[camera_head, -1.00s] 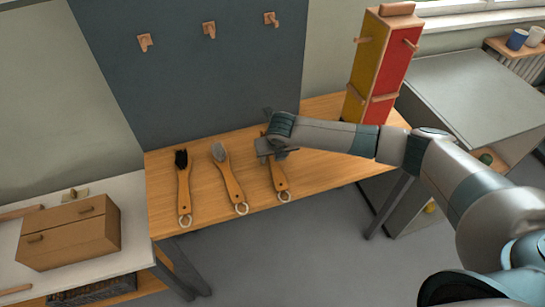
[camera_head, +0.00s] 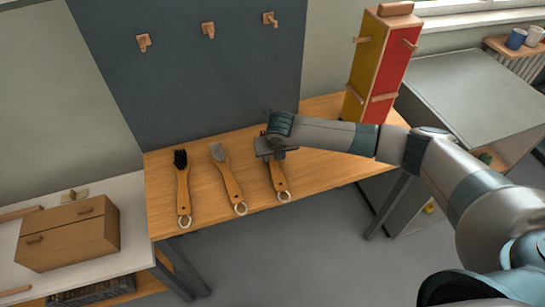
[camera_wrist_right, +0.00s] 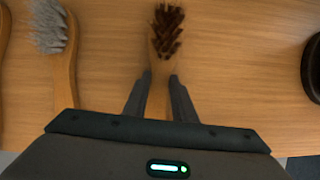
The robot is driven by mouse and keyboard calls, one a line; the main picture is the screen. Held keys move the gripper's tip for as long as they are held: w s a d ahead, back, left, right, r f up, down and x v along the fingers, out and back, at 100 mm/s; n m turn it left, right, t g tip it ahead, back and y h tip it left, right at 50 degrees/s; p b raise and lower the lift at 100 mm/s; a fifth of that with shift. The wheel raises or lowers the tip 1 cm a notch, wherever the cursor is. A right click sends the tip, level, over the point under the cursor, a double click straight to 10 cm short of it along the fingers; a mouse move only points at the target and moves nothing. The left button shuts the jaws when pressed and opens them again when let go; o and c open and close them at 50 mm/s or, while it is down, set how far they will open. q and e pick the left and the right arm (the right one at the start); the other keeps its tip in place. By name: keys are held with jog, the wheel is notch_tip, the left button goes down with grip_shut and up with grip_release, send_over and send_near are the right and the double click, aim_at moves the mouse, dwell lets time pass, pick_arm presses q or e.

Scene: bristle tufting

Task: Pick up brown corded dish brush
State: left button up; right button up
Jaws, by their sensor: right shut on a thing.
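The brown corded dish brush has a wooden handle (camera_head: 279,180) with a ring at its near end; its brown bristles (camera_wrist_right: 166,32) show in the right wrist view. My right gripper (camera_head: 275,152) comes down over the brush from above and hides its head in the head view. In the right wrist view the gripper's two fingers (camera_wrist_right: 159,92) are shut on the handle just below the bristles. I cannot tell any gap between the brush and the wooden table (camera_head: 330,172). My left gripper is not in view.
A grey-bristled brush (camera_head: 229,180) and a black-bristled brush (camera_head: 183,188) lie to the left. Three wooden hooks, including the right one (camera_head: 269,19), are on the dark panel behind. A red and yellow tower (camera_head: 383,70) stands at the back right.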

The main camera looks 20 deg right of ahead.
jog(key=r+b, duration=0.1)
jog(key=r, duration=0.2)
jog(key=shift+d+r+b, duration=0.2)
jog(key=shift+r+b, duration=0.2)
jog(key=s+d+r+b, duration=0.3)
jog(key=s+d+r, duration=0.4)
jog(key=d, duration=0.2)
jog(key=shift+a, duration=0.1)
dwell(0.9)
jog(key=s+a+r+m+g, duration=0.3)
jog(key=s+m, duration=0.4)
jog(key=m, duration=1)
jog(key=s+a+r+m+g, duration=0.4)
jog(key=s+a+m+g, duration=0.1)
jog(key=m, duration=1.3)
jog(key=s+g, duration=0.1)
jog(key=s, duration=0.1)
jog(key=shift+s, duration=0.4)
